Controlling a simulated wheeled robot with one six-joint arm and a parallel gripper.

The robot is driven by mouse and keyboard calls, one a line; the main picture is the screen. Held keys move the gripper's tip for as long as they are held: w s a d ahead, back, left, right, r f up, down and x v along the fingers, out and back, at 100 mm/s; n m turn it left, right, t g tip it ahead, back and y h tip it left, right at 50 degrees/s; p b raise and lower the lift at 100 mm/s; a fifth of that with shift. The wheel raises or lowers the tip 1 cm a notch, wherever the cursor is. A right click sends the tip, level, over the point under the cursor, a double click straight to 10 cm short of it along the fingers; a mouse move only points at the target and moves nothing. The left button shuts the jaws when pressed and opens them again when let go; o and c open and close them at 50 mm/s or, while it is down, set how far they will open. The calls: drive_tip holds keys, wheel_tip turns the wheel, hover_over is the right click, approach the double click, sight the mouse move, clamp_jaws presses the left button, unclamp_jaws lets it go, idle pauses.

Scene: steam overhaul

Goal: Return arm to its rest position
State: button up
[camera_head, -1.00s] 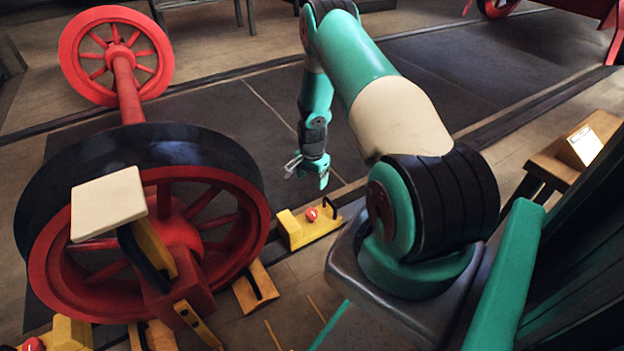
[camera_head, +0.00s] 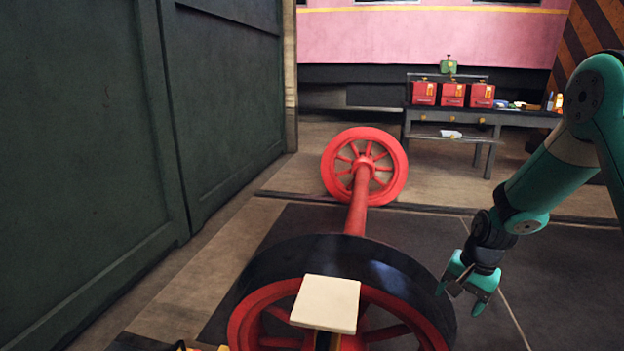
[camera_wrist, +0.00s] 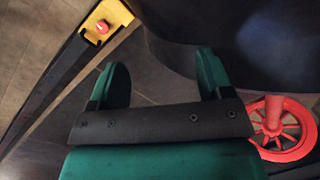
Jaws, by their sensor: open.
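My gripper (camera_head: 466,284) hangs pointing down at the right of the head view, above the dark floor panel and just right of the near wheel. In the wrist view its two green fingers (camera_wrist: 162,85) stand apart with nothing between them. My teal arm comes down to it from the right edge of the head view. My base is out of view.
A red wheelset with a near wheel (camera_head: 405,290) and a far wheel (camera_head: 365,167) lies left of my gripper. A cream plate (camera_head: 326,304) is in front of the near wheel. A workbench (camera_head: 440,118) with red boxes (camera_head: 453,95) stands behind.

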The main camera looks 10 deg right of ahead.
drive_tip(key=s+a+r+n+y+p, duration=0.1)
drive_tip(key=s+a+r+n, duration=0.35)
drive_tip(key=a+r, duration=0.4)
drive_tip(key=s+a+r+n+y, duration=0.1)
drive_tip(key=s+a+r+n, duration=0.3)
drive_tip(key=s+a+r, duration=0.35)
drive_tip(key=s+a+r+n+g, duration=0.1)
drive_tip(key=s+a+r+n, duration=0.25)
drive_tip(key=s, duration=0.35)
drive_tip(key=s+a+r+n, duration=0.3)
drive_tip(key=s+a+n, duration=0.1)
drive_tip(key=s, duration=0.3)
wheel_tip(320, 180, up, 38)
drive_tip(key=p, duration=3.9)
drive_tip(key=shift+y, duration=0.3)
